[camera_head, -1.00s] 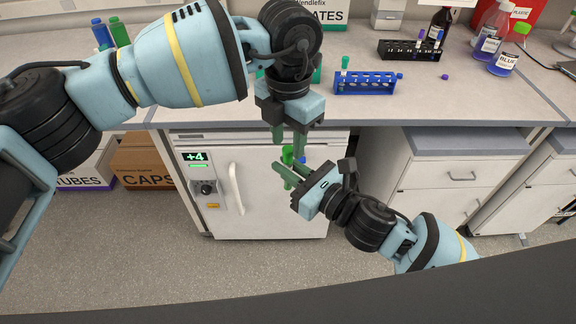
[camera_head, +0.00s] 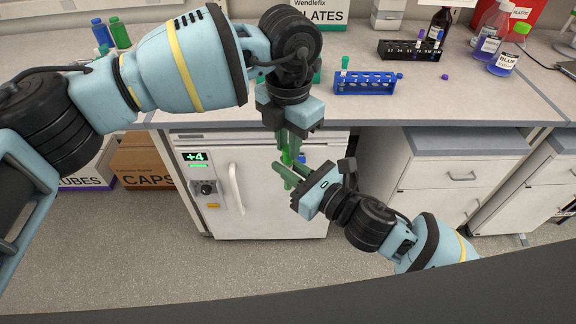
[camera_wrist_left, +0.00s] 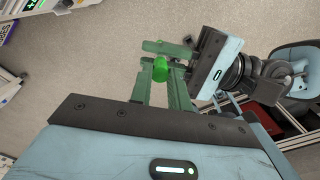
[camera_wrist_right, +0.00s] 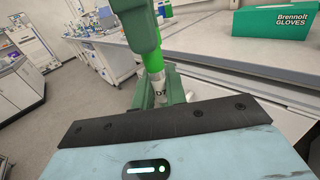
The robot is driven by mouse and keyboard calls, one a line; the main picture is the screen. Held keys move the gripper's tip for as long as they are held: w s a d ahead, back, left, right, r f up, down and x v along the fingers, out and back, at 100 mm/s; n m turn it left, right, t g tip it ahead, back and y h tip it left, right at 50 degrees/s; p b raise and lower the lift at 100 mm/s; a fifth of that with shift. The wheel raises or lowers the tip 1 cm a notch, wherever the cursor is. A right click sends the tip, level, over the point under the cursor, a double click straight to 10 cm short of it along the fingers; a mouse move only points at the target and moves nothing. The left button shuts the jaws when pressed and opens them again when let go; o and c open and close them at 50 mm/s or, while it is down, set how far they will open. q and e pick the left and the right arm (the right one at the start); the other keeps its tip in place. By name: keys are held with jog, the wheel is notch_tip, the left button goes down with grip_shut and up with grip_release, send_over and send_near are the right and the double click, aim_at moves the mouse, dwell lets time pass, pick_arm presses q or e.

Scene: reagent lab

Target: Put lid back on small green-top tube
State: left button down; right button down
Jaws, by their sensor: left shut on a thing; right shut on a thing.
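The small green lid (camera_head: 287,156) sits between the fingers of my left gripper (camera_head: 289,150), which is shut on it from above. The lid also shows in the left wrist view (camera_wrist_left: 160,70). In the right wrist view the lid (camera_wrist_right: 153,62) is at the mouth of the upright tube (camera_wrist_right: 160,88), a clear tube with a white label. My right gripper (camera_head: 286,175) is shut on the tube's body below the lid, in front of the bench. Lid and tube look in line and touching; whether the lid is fully seated I cannot tell.
A blue rack (camera_head: 364,84) with a green-top tube (camera_head: 344,64) stands on the bench. Behind it are a black rack (camera_head: 410,50) and blue-liquid bottles (camera_head: 503,62). A small purple cap (camera_head: 445,76) lies at the right. A white fridge unit (camera_head: 265,200) stands behind my grippers.

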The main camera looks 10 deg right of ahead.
pick_arm(q)
jog(key=c, duration=1.3)
grip_release()
jog(key=shift+o, duration=0.2)
notch_tip(320, 180, up, 12)
